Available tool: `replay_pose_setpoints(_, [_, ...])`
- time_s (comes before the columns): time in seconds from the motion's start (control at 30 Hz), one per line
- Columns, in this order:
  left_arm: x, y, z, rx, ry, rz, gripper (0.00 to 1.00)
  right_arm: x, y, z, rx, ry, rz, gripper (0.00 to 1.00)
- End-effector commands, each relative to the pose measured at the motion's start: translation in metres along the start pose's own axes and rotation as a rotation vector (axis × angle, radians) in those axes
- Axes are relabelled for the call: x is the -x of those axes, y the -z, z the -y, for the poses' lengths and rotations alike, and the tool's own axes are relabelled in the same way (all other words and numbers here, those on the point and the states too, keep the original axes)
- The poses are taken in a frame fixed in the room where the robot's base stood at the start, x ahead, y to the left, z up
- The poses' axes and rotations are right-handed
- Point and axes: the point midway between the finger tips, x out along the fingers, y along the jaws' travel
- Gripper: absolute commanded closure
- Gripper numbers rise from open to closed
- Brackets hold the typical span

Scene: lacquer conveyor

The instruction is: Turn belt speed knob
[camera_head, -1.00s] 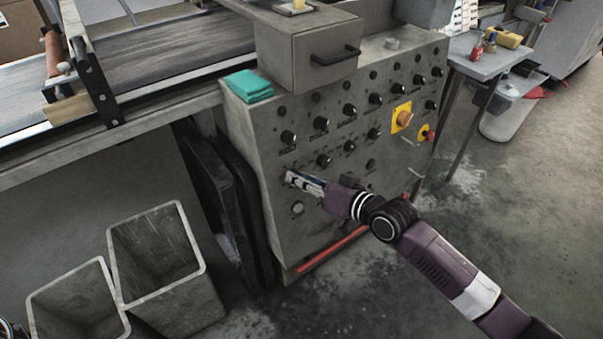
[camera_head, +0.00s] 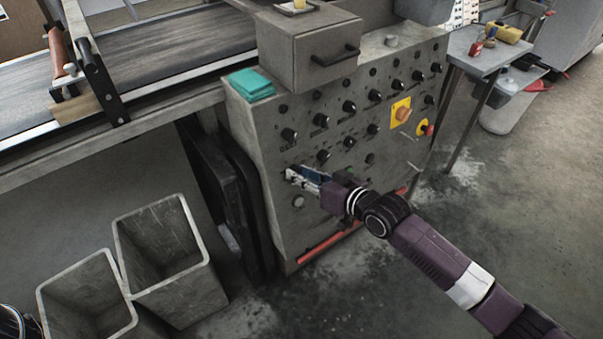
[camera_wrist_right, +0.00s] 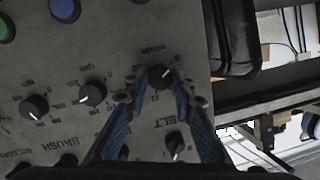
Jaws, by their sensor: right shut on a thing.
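The grey control panel (camera_head: 300,225) carries rows of black knobs. My right gripper (camera_head: 289,173) reaches the panel's lower left part, and its fingertips cover the knob there in the head view. In the right wrist view, the blue-padded fingers of this gripper (camera_wrist_right: 154,84) are shut on a black knob (camera_wrist_right: 160,76) with a white pointer mark. Printed letters ending in "ELT" stand below this knob, partly hidden by a finger. Another black knob (camera_wrist_right: 174,144) shows between the fingers, nearer to the wrist.
More knobs (camera_wrist_right: 92,93) sit beside the fingers. A yellow-backed switch (camera_head: 401,113) and red button (camera_head: 425,129) are further right. A teal cloth (camera_head: 249,84) lies on the panel top. Grey bins (camera_head: 172,255) stand at lower left.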

Motion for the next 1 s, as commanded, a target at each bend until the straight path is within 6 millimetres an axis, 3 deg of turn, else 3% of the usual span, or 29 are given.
replay_pose_setpoints(0.17, [0.0, 0.0, 0.0, 0.0, 0.0, 0.0, 0.6, 0.0, -0.004, 0.0, 0.001, -0.001, 0.008, 1.0])
replay_pose_setpoints(0.2, [0.0, 0.0, 0.0, 0.0, 0.0, 0.0, 0.6, 0.0, -0.004, 0.0, 0.001, -0.001, 0.008, 0.75])
replay_pose_setpoints(0.33, [0.0, 0.0, 0.0, -0.001, 0.0, 0.0, 0.6, 0.0, -0.003, 0.0, 0.0, -0.001, 0.006, 0.6])
replay_pose_setpoints(0.73, [0.0, 0.0, 0.0, 0.002, -0.001, 0.0, 0.6, 0.006, -0.002, -0.001, -0.001, -0.001, 0.003, 0.59])
replay_pose_setpoints(1.0, [0.0, 0.0, 0.0, 0.001, 0.0, 0.0, 0.6, 0.051, -0.002, -0.001, 0.0, -0.002, 0.004, 0.59])
